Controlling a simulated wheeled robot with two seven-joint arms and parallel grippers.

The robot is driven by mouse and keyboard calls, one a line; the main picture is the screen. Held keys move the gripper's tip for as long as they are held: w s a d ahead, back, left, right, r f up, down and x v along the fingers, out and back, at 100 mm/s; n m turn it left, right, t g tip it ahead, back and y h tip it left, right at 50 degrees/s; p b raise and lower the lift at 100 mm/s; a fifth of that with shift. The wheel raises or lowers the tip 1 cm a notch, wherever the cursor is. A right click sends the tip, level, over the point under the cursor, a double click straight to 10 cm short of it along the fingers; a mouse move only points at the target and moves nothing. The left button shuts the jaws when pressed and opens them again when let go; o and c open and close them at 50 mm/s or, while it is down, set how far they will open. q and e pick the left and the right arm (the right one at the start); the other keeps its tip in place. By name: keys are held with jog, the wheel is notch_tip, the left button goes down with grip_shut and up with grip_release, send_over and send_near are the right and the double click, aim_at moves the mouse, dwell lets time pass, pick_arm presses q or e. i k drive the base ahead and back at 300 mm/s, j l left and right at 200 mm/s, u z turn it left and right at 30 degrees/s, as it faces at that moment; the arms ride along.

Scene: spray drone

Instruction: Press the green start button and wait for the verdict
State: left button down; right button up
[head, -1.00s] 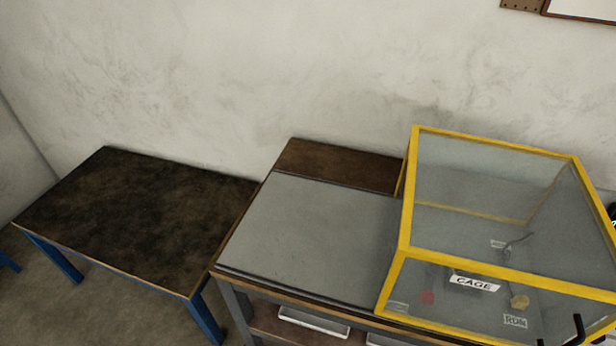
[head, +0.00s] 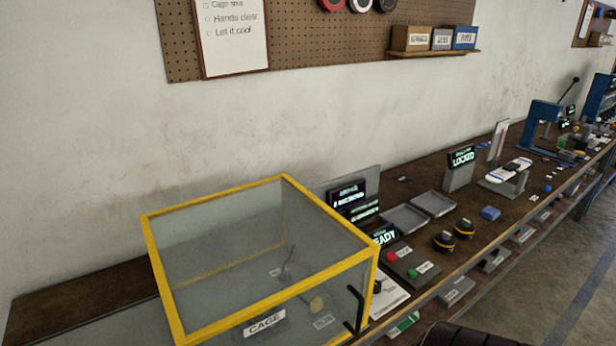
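A green button (head: 424,267) sits on a dark control panel to the right of the cage, with a red button (head: 391,256) beside it. Neither of my grippers is in view.
Two grey trays (head: 437,204) lie behind the panel. Black-and-yellow knobs (head: 444,240) and a blue block (head: 490,213) sit to its right. A "LOCKED" display (head: 461,158) stands farther along the bench. A dark rounded part shows at the bottom edge.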

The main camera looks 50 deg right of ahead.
aim_at(412, 273)
jog(key=z, duration=2.35)
